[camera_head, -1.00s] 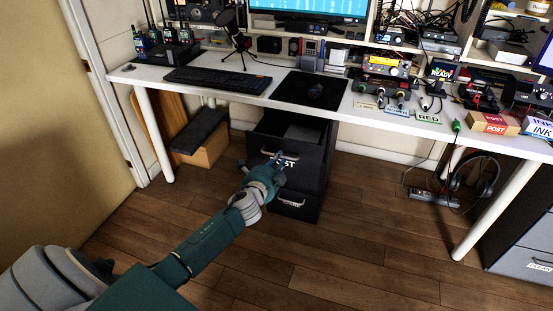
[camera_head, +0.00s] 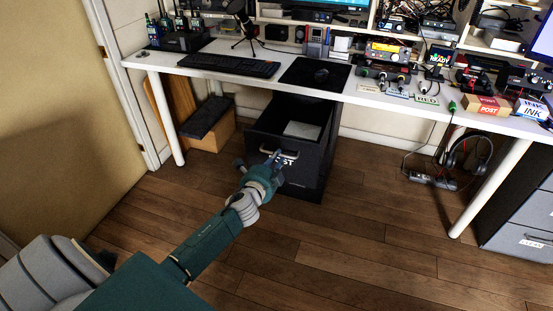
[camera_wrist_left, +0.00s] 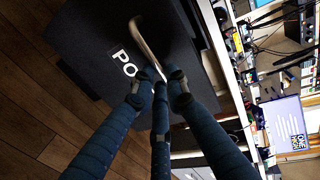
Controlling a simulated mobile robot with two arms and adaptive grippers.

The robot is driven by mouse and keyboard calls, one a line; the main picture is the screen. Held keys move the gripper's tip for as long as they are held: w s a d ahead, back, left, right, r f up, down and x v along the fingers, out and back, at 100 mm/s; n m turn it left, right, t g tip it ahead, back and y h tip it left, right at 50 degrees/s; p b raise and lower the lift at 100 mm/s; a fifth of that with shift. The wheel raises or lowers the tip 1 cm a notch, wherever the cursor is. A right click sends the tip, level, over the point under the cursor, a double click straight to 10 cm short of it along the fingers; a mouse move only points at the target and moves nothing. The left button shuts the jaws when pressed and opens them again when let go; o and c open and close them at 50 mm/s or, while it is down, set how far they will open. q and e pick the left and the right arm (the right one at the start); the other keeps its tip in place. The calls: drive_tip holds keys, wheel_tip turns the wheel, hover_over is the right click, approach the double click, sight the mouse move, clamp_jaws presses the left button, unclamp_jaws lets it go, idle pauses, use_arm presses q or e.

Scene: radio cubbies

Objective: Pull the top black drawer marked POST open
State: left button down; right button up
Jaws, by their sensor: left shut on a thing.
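The black top drawer (camera_head: 262,142) marked POST stands pulled out from the black cabinet (camera_head: 318,172) under the desk. Its inside shows, with a pale flat item (camera_head: 302,131) lying in it. My left gripper (camera_head: 272,168) is at the drawer front, shut on its metal handle (camera_head: 290,152). In the left wrist view the fingers (camera_wrist_left: 160,88) close around the handle bar (camera_wrist_left: 143,45), next to the white POST lettering (camera_wrist_left: 125,62), which they partly cover. The lower drawer is hidden behind the top one and my gripper. My right gripper is not in view.
The white desk (camera_head: 220,72) spans above, with a keyboard, black mat and radios on it. A cardboard box (camera_head: 212,132) stands left of the cabinet. Headphones (camera_head: 468,155) hang near the right desk leg. The wooden floor in front is clear.

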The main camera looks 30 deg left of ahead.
use_arm(q)
drive_tip(key=c, duration=1.7)
unclamp_jaws()
drive_tip(key=v, duration=1.2)
